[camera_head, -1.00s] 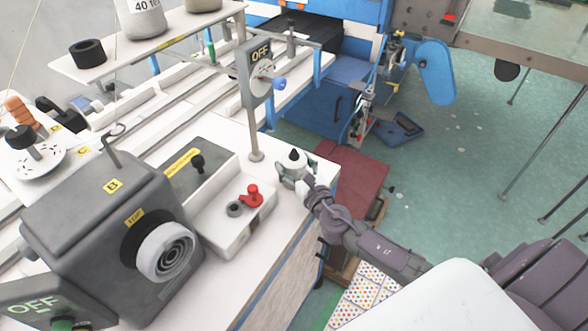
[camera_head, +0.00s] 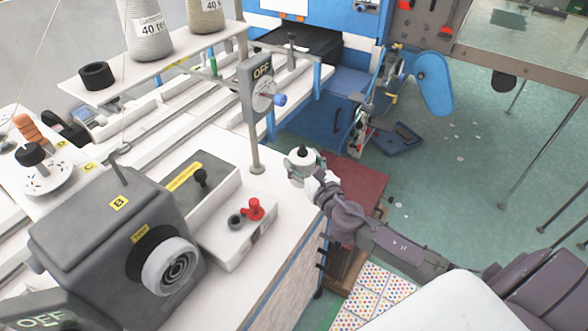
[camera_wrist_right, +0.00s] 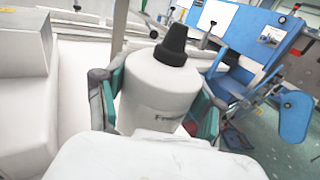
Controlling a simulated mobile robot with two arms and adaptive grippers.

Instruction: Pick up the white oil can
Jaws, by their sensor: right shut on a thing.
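The white oil can (camera_head: 299,164) has a black pointed cap and stands upright near the right edge of the white table (camera_head: 262,196). In the right wrist view, the can (camera_wrist_right: 158,88) fills the space between the green-lined fingers and shows dark lettering on its front. My right gripper (camera_head: 304,166) comes in from the right and is shut on the can. In the right wrist view, the right gripper's fingers (camera_wrist_right: 158,100) lie along both sides of the can. Whether its base touches the table I cannot tell. My left gripper is not in view.
A grey post with an OFF dial (camera_head: 262,88) stands just left of the can. A control box with a red knob (camera_head: 253,208) and a grey machine (camera_head: 110,225) are nearer. Thread cones (camera_head: 145,30) sit on a shelf at the back. Floor is open to the right.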

